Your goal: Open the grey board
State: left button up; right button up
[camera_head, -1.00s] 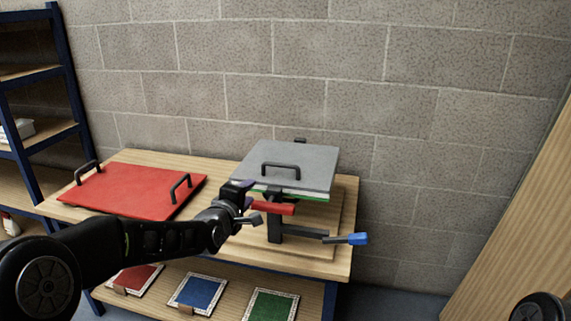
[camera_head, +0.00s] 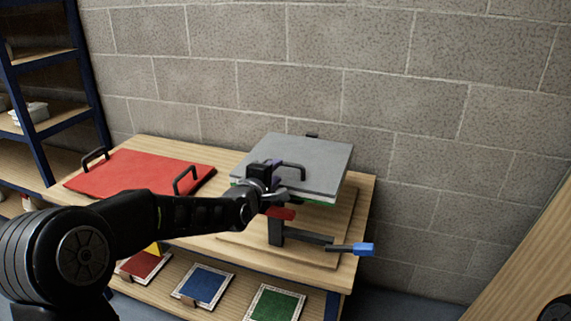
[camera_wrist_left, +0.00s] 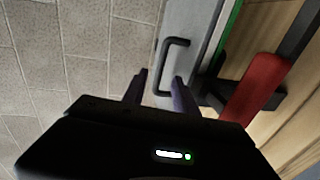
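The grey board (camera_head: 322,158) lies flat and closed on top of a stand on the table, with a green layer showing under its edge. Its black handle (camera_head: 292,170) is on the near side. My left gripper (camera_head: 274,168) is at this handle, over the board's near left part. In the left wrist view the two fingers (camera_wrist_left: 160,88) are apart, and the handle (camera_wrist_left: 171,62) shows between and just beyond their tips. I see no grip on it. My right gripper is not in view.
A red board (camera_head: 140,175) with two black handles lies at the table's left. Below the grey board are a red lever (camera_wrist_left: 258,88) and a blue-ended lever (camera_head: 362,249). Framed coloured panels (camera_head: 204,284) lie on the lower shelf. A block wall stands close behind.

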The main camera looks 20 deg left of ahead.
aim_at(284, 165)
pick_arm(q)
jog(key=p+x, duration=0.1)
jog(key=x, duration=0.6)
jog(key=shift+w+f, duration=0.1)
jog(key=shift+w, duration=0.2)
grip_shut()
dwell(1.2)
